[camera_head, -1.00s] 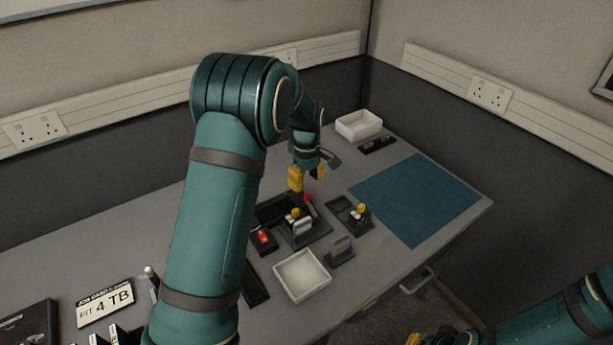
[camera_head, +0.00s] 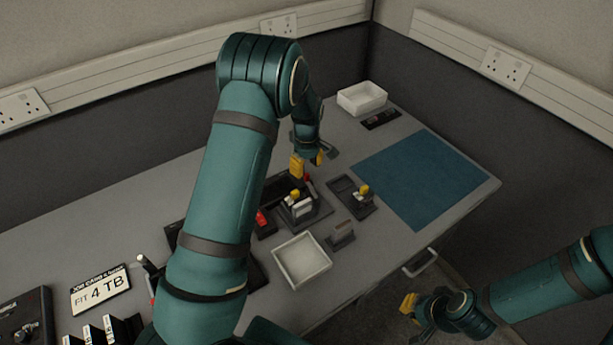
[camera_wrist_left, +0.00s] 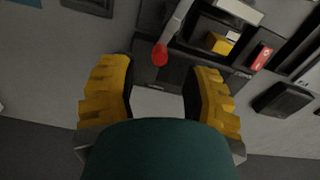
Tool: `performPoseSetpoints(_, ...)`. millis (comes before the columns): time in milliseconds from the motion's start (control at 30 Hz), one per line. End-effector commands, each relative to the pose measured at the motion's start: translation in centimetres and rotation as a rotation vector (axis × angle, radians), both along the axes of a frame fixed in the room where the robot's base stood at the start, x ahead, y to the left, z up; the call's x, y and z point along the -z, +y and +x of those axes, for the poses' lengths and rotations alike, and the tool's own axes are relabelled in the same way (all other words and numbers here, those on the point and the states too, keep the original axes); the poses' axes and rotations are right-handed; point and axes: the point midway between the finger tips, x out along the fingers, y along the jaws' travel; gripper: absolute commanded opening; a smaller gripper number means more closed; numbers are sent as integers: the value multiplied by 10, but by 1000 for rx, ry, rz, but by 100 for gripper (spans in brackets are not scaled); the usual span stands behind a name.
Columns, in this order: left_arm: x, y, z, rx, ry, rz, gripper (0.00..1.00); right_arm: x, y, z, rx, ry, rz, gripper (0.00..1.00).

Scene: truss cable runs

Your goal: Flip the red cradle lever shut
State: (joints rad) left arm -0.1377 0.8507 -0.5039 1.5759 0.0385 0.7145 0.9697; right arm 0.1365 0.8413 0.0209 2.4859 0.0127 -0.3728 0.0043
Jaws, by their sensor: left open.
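The red lever tip (camera_head: 307,178) shows just below my left gripper in the head view, at the back of the dark cradle (camera_head: 318,212). In the left wrist view the red tip (camera_wrist_left: 160,55) ends a grey lever arm and lies between the two yellow fingers, nearer the left one. My left gripper (camera_head: 308,164) is open and empty, with fingers apart either side of the tip (camera_wrist_left: 160,78). I cannot tell whether it touches the lever. The cradle carries a pale block and a yellow piece (camera_head: 294,195). My right gripper (camera_head: 411,307) is low at right, away from the table; its opening is unclear.
A red switch (camera_head: 262,219) sits left of the cradle. A second dark fixture with a yellow knob (camera_head: 364,189) is at its right. The blue mat (camera_head: 425,175) is bare.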

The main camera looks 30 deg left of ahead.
Motion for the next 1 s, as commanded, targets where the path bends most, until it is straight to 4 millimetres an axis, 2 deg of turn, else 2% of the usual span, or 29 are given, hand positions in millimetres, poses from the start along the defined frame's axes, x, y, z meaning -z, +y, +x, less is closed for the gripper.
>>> performPoseSetpoints(100,21,0,-1,-1,2,0,48,2,0,0,0,0,0,0)
performPoseSetpoints(300,41,0,0,-1,1,-1,48,3,0,0,0,0,-1,0)
performPoseSetpoints(700,45,0,0,-1,-1,0,47,3,0,0,0,0,-1,0)
performPoseSetpoints(833,45,0,0,-1,0,0,1,3,0,0,0,0,0,0)
performPoseSetpoints(1000,45,0,0,0,-1,0,0,3,0,0,0,0,0,0)
